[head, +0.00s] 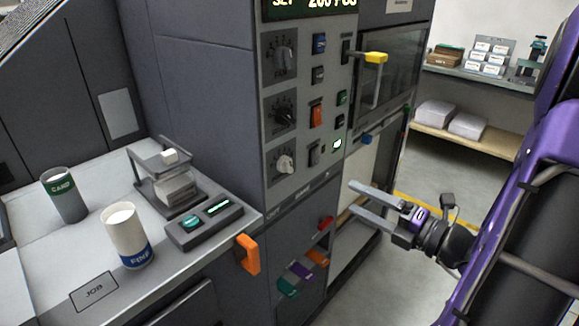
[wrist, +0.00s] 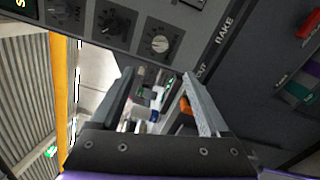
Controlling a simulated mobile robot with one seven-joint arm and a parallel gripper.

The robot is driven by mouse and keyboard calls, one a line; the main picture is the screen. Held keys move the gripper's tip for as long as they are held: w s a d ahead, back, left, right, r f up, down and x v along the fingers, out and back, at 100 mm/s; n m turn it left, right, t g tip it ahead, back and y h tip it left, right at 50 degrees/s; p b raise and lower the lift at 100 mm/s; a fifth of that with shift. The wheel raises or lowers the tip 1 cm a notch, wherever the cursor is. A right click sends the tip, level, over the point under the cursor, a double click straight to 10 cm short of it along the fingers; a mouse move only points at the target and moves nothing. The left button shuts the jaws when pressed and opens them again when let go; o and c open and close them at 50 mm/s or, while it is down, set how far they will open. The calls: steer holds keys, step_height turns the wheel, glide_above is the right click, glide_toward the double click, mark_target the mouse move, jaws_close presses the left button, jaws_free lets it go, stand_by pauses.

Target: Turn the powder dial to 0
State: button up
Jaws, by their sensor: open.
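Three dials sit in a column on the grey control panel: a grey top dial (head: 283,55), a black middle dial (head: 285,113) and a pale bottom dial (head: 284,163). Their labels are too small to read, so I cannot tell which is the powder dial. In the wrist view the pale dial (wrist: 159,44) lies just beyond the fingertips, with the black dial (wrist: 112,22) to its left. My gripper (head: 353,198) is open and empty, right of and below the dials, apart from the panel. Its two fingers also show in the wrist view (wrist: 158,78).
Switches, including an orange one (head: 316,116), stand beside the dials. A yellow handle (head: 375,58) juts out right of them. An orange handle (head: 248,254) sticks out at the counter's corner. Cups (head: 128,238) and a scale stand on the counter. Floor at right is open.

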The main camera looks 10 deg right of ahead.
mark_target(291, 167)
steer(key=b+x, duration=0.2)
steer(key=x, duration=1.5)
jaws_close()
steer(key=shift+n, duration=0.3)
steer(key=n+b, duration=0.1)
steer(key=n, duration=0.4)
steer(key=shift+a+n, duration=0.1)
steer(key=shift+n, duration=0.2)
steer(key=n, duration=0.5)
steer(key=shift+n, duration=0.3)
